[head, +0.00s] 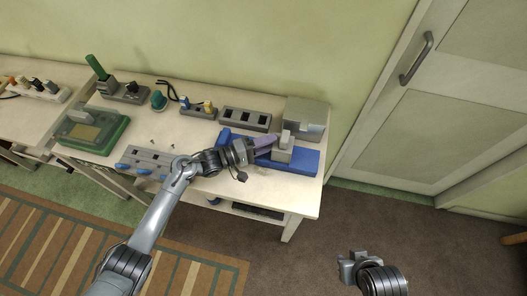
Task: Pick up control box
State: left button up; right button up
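Several box-like items stand on the workbench, and I cannot tell for certain which one is the control box. A plain grey box (305,116) stands at the back right corner. A green-framed device (92,131) with a grey face lies at the left. A blue vise (303,162) with grey jaws (283,150) sits at the front right. My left gripper (266,143) reaches over the bench to the vise, with a purple part at its tip beside the jaws. Whether it grips anything is unclear. My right gripper (353,263) is low, over the floor, away from the bench.
A grey strip with dark openings (246,119), a small block with a yellow part (198,107) and a grey unit with a green handle (124,91) line the back. A grey rack with blue parts (146,161) lies at the front. A door (430,125) is at the right.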

pick_arm(q)
grip_shut()
jog(key=shift+r, duration=0.1)
dwell(1.3)
